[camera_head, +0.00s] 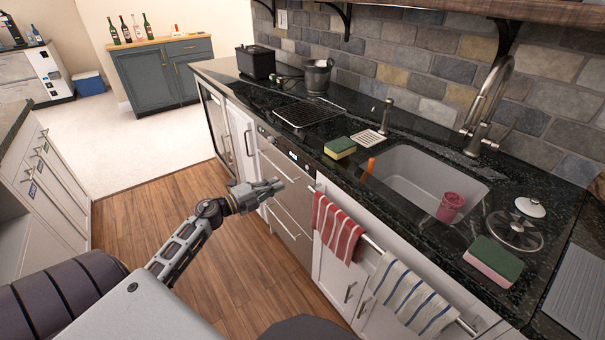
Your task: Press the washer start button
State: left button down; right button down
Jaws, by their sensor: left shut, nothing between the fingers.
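The washer (287,213) is a stainless front built in under the black counter. Its control strip (281,147) runs along the top edge, with a small dark display (293,155) on it. The start button is too small to tell apart on the strip. My left gripper (275,185) is shut and empty. In the picture it overlaps the washer front, below the control strip. I cannot tell how far it is from the front, and no contact is visible. My right gripper is not in view.
A red striped towel (336,228) and a blue striped towel (409,295) hang on a rail right of the washer. Above are a sink (400,165), a sponge (340,147) and a drying rack (308,113). The wooden floor (150,215) is open to the left.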

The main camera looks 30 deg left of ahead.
pick_arm(q)
send_near(310, 169)
jog(key=shift+w, duration=1.15)
jog(key=shift+w+d+f+b, duration=0.1)
jog(key=shift+w+d+b, duration=0.2)
jog(key=shift+w+d, duration=0.75)
jog(key=shift+w, duration=0.6)
jog(key=shift+w+d, duration=0.2)
jog(key=shift+w, duration=0.1)
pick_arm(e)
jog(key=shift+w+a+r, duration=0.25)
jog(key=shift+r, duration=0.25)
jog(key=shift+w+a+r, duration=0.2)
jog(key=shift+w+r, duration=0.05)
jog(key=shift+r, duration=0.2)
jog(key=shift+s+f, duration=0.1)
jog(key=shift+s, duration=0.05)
pick_arm(q)
jog(key=shift+w, duration=0.15)
